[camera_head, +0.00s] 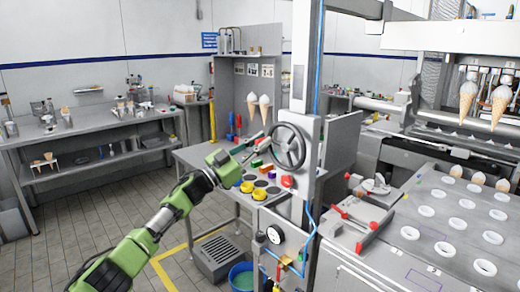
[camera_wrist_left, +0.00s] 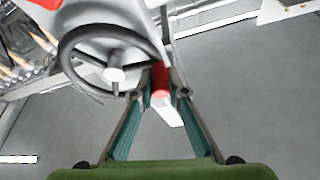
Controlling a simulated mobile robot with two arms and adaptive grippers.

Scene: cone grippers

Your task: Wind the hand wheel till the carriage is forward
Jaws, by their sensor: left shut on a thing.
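The dark hand wheel (camera_head: 290,147) is mounted on the upright light panel near the middle of the head view. My left gripper (camera_head: 262,140) reaches up to the wheel's left side. In the left wrist view, the wheel (camera_wrist_left: 114,75) with its pale hub fills the upper left. Between the fingers of the left gripper (camera_wrist_left: 165,92) is a red handle (camera_wrist_left: 160,80) with a pale end, close by the rim. The gripper is shut on this handle. I cannot make out for sure which part is the carriage. My right gripper is not in view.
Below the wheel are a round gauge (camera_head: 274,234) and blue hoses. A table with coloured cups (camera_head: 259,194) stands behind my left gripper. A machine bed with white rings (camera_head: 447,249) fills the right. A blue bucket (camera_head: 242,279) is on the floor.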

